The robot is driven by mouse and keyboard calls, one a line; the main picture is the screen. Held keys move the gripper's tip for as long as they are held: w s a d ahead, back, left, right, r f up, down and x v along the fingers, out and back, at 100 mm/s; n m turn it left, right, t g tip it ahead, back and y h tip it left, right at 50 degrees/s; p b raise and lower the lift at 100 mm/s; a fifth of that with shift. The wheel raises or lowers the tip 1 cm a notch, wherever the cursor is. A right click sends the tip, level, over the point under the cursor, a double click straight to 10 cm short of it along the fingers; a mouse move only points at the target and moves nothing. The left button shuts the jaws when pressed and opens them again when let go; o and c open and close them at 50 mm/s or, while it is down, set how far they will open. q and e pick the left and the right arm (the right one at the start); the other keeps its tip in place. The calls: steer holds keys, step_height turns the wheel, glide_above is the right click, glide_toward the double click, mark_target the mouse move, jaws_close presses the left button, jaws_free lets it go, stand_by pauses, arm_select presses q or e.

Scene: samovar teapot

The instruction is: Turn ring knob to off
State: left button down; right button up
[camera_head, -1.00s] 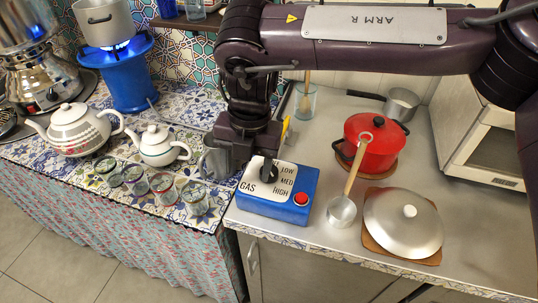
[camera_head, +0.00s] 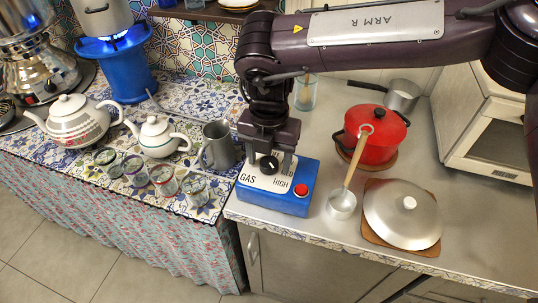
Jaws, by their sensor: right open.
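The blue control box (camera_head: 272,200) sits at the left front of the steel counter, with a white top plate lettered GAS and HIGH and a red button on its right. Its black knob (camera_head: 269,165) stands on the white plate. My right gripper (camera_head: 269,163) reaches down from above, its fingers apart on either side of the knob; whether they touch it I cannot tell. The gripper hides the upper part of the plate's lettering. A blue stove (camera_head: 122,70) at the back left burns with a blue flame under a grey pot (camera_head: 103,16). My left gripper is not in view.
A grey mug (camera_head: 217,147) stands just left of the box. Teapots (camera_head: 157,137) and several small glasses (camera_head: 163,179) are on the left tiles.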

steer(key=shift+c, duration=0.3)
steer(key=c, duration=0.9)
steer(key=shift+c, duration=0.2)
